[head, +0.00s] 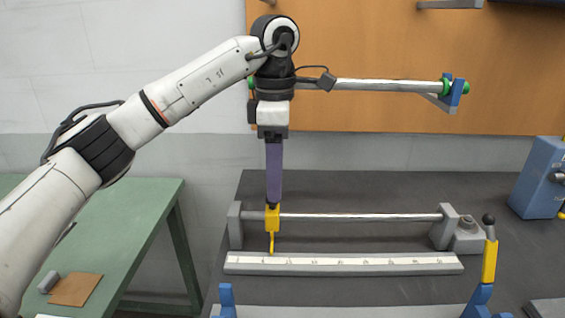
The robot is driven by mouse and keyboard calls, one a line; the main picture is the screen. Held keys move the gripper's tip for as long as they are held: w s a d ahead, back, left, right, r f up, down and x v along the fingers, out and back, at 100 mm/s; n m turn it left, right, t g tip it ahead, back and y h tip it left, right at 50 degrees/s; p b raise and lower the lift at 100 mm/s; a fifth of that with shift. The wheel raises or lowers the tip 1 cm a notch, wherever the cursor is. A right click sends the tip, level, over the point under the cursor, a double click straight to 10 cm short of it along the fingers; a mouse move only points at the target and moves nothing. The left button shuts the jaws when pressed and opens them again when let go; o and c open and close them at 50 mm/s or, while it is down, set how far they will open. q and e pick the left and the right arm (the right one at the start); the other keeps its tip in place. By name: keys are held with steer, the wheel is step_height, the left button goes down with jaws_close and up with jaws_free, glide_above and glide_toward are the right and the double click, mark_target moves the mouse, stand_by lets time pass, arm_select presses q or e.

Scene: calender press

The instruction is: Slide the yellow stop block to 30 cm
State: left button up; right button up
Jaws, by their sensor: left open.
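The yellow stop block (272,218) sits on a horizontal metal rod (360,217), near its left end. A thin yellow pointer hangs from the block towards the white ruler (350,263) in front. The pointer stands near the left end of the ruler, between the second and third printed numbers; the numbers are too small to read surely. My left gripper (273,202) points straight down, its purple fingers at the top of the block. It is open; whether the fingers touch the block is unclear. My right gripper is out of view.
Grey end brackets (235,225) hold the rod, and the rod is clear right of the block. A yellow-and-blue lever (489,262) stands at the right front. A blue machine (541,178) is at the far right. A green table (120,225) is on the left.

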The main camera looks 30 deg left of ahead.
mark_target(292, 213)
arm_select(q)
step_height(292, 213, down, 8)
steer(key=shift+s+f, duration=0.1)
steer(key=shift+s, duration=0.05)
steer(key=shift+f, duration=0.35)
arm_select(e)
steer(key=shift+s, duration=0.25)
arm_select(q)
steer(key=shift+c, duration=0.2)
steer(key=c, duration=1.2)
steer(key=shift+w+d+r+p, duration=0.1)
steer(key=shift+w+d+p, duration=0.3)
steer(key=shift+d, duration=0.4)
steer(key=shift+w+d+p, duration=0.3)
steer(key=shift+w+d, duration=0.05)
steer(key=shift+d, duration=0.4)
steer(key=shift+w+d+p, duration=0.4)
steer(key=shift+w+d, duration=0.25)
steer(key=shift+d, duration=0.7)
steer(key=shift+w+d+p, duration=0.35)
steer(key=shift+w+d, duration=0.3)
steer(key=shift+d, duration=0.65)
steer(key=shift+w+d+p, duration=0.4)
steer(key=shift+w+d, duration=0.25)
steer(key=shift+d, duration=0.7)
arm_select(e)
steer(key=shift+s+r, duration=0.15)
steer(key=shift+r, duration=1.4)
